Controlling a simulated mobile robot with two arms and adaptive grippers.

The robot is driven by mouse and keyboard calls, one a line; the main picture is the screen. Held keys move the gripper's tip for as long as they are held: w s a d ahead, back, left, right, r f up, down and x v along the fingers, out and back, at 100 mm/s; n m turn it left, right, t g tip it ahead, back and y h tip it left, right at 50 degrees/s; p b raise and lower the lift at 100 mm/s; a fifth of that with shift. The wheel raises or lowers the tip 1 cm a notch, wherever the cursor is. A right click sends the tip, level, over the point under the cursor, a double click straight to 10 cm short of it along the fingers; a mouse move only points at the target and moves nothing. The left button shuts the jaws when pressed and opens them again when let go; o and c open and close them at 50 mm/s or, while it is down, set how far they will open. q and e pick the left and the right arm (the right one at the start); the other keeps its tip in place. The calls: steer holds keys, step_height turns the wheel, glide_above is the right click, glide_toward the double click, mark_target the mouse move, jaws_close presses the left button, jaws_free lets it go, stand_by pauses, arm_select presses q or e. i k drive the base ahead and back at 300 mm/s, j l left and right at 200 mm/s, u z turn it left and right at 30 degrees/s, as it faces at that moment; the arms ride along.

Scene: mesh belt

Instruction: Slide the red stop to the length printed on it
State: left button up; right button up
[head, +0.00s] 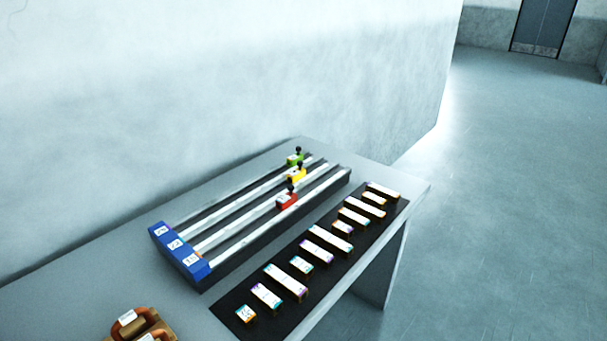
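The red stop (287,201) sits on the nearest of three pale rails, toward the far right part of its length. It has a black knob on top. Its printed length is too small to read. The yellow stop (297,175) and the green stop (294,160) sit on the other two rails, also toward the far end. A blue end block (180,252) with white labels closes the near left end of the rails. Neither of my grippers is in view.
The rails stand on a grey table (365,175) against a pale wall. A black mat (222,307) with several labelled blocks lies in front of them. Brown objects with white labels (141,325) are at the lower left. Open floor (500,220) lies to the right.

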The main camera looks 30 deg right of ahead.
mark_target(286, 201)
steer(key=i+l+z, duration=0.1)
steer(key=l, duration=0.25)
steer(key=i+l, duration=0.3)
steer(key=i+l+z, duration=0.15)
steer(key=l, duration=0.3)
steer(key=k+l+u, duration=0.1)
steer(key=u, duration=0.35)
steer(key=k+l+u, duration=0.15)
steer(key=u, duration=0.25)
